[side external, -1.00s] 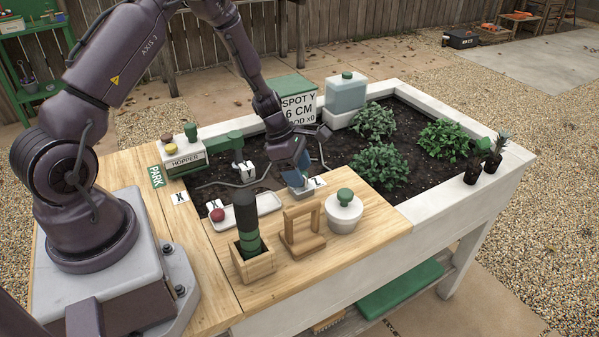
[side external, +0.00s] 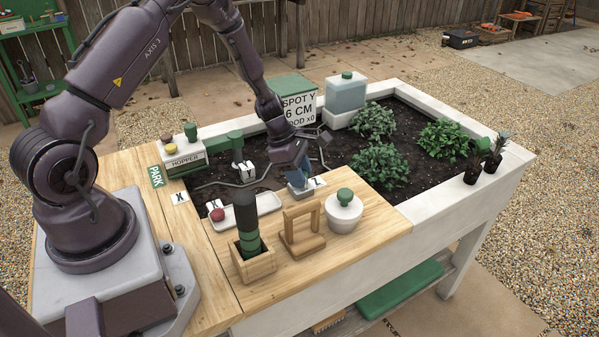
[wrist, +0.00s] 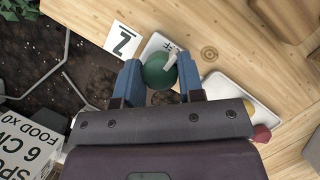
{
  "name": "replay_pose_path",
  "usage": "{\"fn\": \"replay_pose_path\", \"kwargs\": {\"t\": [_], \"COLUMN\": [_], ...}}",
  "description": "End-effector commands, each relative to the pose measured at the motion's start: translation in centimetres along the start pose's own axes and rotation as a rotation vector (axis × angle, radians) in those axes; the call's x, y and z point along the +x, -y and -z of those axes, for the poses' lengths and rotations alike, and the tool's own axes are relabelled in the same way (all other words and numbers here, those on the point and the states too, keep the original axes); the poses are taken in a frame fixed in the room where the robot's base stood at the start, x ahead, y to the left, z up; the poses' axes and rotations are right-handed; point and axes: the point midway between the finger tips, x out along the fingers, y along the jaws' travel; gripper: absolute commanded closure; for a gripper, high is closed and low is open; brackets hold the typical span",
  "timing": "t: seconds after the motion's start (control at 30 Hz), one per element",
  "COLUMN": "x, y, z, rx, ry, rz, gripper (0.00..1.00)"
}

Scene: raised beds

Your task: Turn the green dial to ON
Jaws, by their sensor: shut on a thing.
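The green dial (wrist: 158,75) sits on a small white plate (wrist: 154,46) in the wrist view, with a pale pointer on its top. The pointer is directed at the upper part of the plate, beside partly covered lettering that seems to end in F. My gripper (wrist: 158,67) has a blue finger on either side of the dial and is shut on it. In the side view my gripper (side external: 298,179) is low over the plate (side external: 307,192) and hides the dial. I see no ON mark.
A card marked Z (wrist: 123,40) lies beside the plate. A white tray (side external: 272,201) with a red ball, a wooden handle block (side external: 303,230), a dark green-banded tool (side external: 247,225) in a wooden holder and a white lidded jar (side external: 343,213) stand nearby. The hopper (side external: 184,158) is further left.

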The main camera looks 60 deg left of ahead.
Motion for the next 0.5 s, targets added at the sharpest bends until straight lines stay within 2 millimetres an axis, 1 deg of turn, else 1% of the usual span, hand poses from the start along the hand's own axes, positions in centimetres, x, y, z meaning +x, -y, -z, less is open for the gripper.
{"fn": "replay_pose_path", "kwargs": {"t": [0.27, 0.5], "x": [0.00, 0.01], "y": [-0.10, -0.16], "z": [0.02, 0.00], "rx": [0.162, 0.368], "ry": [-0.001, 0.000], "rz": [0.067, 0.154], "gripper": [0.88, 0.88]}}
